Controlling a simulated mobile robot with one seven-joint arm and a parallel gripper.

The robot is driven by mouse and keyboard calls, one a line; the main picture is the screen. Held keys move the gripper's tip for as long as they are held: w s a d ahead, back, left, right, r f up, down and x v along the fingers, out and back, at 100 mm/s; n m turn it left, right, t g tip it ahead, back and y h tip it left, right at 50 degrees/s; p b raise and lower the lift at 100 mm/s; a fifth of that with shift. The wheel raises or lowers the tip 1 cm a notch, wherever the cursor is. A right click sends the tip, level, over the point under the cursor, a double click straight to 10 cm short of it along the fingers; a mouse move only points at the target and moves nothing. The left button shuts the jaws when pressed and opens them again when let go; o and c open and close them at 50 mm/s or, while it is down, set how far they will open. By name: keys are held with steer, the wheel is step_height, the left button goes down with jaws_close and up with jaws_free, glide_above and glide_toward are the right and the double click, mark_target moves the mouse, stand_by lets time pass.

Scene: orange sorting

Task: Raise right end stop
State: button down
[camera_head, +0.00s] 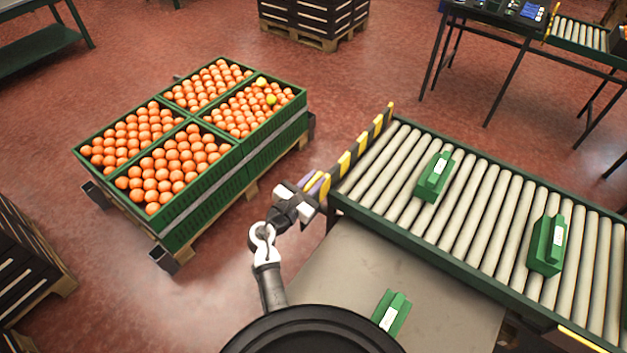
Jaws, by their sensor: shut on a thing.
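A yellow-and-black striped end stop (361,147) stands upright across the left end of the roller conveyor (480,200). My gripper (315,186) is at the near end of this stop and shut on it. The exact grip point is small and partly hidden by the gripper. From this view I cannot tell how high the stop stands above the rollers. Two green blocks with white labels, a left one (432,180) and a right one (545,247), lie on the rollers, apart from the stop.
Four green crates (243,160) of oranges sit on a pallet at the left. A third green block (388,311) lies on the grey surface (340,262) in front of the conveyor. Dark stacked crates (25,262) stand at the left edge. Red floor between the crates and conveyor is clear.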

steer(key=shift+w+a+r, duration=0.1)
steer(key=shift+w+r, duration=0.05)
steer(key=shift+r, duration=0.25)
steer(key=c, duration=1.5)
jaws_free()
steer(key=shift+c, duration=0.2)
steer(key=shift+o, duration=0.9)
steer(key=shift+f, duration=0.1)
steer(key=shift+f, duration=0.1)
